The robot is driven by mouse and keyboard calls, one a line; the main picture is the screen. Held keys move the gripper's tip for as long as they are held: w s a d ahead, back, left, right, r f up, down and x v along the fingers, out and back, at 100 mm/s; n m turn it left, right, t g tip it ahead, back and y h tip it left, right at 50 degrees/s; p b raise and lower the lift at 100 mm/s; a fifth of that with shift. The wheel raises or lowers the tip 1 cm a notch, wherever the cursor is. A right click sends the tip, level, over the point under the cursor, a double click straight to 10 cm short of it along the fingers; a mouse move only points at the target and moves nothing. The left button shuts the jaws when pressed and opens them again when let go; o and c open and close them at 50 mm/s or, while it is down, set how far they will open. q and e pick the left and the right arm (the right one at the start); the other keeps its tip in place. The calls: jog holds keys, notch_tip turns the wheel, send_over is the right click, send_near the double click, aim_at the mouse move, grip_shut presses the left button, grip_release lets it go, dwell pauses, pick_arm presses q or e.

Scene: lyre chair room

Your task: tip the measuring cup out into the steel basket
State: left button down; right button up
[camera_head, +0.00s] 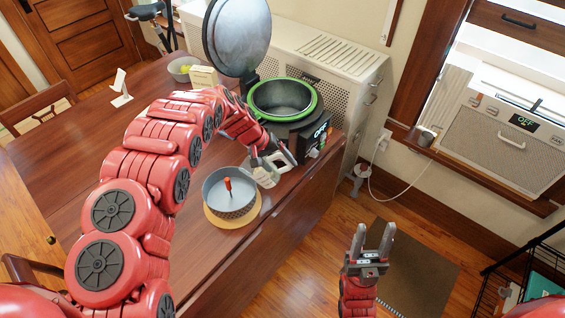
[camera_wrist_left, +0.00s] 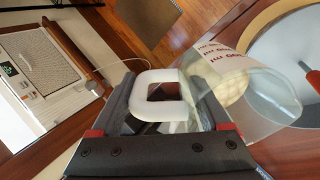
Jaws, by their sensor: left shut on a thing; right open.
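The clear measuring cup (camera_head: 265,178) has red markings and a white handle (camera_wrist_left: 162,88). My left gripper (camera_head: 276,158) is shut on this handle. In the left wrist view the cup (camera_wrist_left: 262,92) holds something pale. The cup is just right of the steel basket (camera_head: 213,203), near its rim; its exact tilt and height are hard to tell. The basket is round and grey, with a thin orange-red upright piece (camera_head: 228,184) in its middle. It also shows at the right of the left wrist view (camera_wrist_left: 280,58). My right gripper (camera_head: 373,240) is open and empty, over the floor.
The basket stands on a round tan board (camera_head: 212,220) near the edge of the wooden table (camera_head: 60,150). A black and green cooker (camera_head: 312,98) with its lid raised stands behind. A bowl (camera_head: 178,73) and a pale block (camera_head: 204,77) are farther back.

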aim_at(270, 164)
pick_arm(q)
jog(key=shift+a+r+h+p, duration=0.5)
jog(key=shift+a+r+p, duration=0.05)
jog(key=shift+p, duration=0.7)
jog(key=shift+a+r+h+p, duration=0.4)
jog(key=shift+a+h+p, duration=0.25)
jog(key=shift+p, duration=0.4)
jog(key=shift+s+a+f+h, duration=0.15)
jog(key=shift+a+f+h, duration=0.1)
jog(key=shift+h, duration=0.1)
jog(key=shift+f+h+b, duration=0.1)
jog(key=shift+h+b, duration=0.25)
jog(key=shift+h, duration=0.05)
jog(key=shift+a+f+t+h+b, duration=0.1)
jog(key=shift+a+t+h+b, duration=0.2)
jog(key=shift+a+h+b, duration=0.15)
jog(key=shift+a+r+h+b, duration=0.2)
jog(key=shift+r+h+b, duration=0.05)
jog(key=shift+h+b, duration=0.55)
jog(key=shift+a+r+h+b, duration=0.1)
jog(key=shift+a+h+b, duration=0.2)
jog(key=shift+b, duration=0.35)
jog(key=r+h+b, duration=0.1)
jog(key=a+b, duration=0.1)
jog(key=shift+s+a+r+h+b, duration=0.15)
jog(key=shift+r+h+b, duration=0.2)
jog(key=shift+a+r+h+b, duration=0.55)
jog(key=shift+a+h+b, duration=0.25)
jog(key=shift+b, duration=0.6)
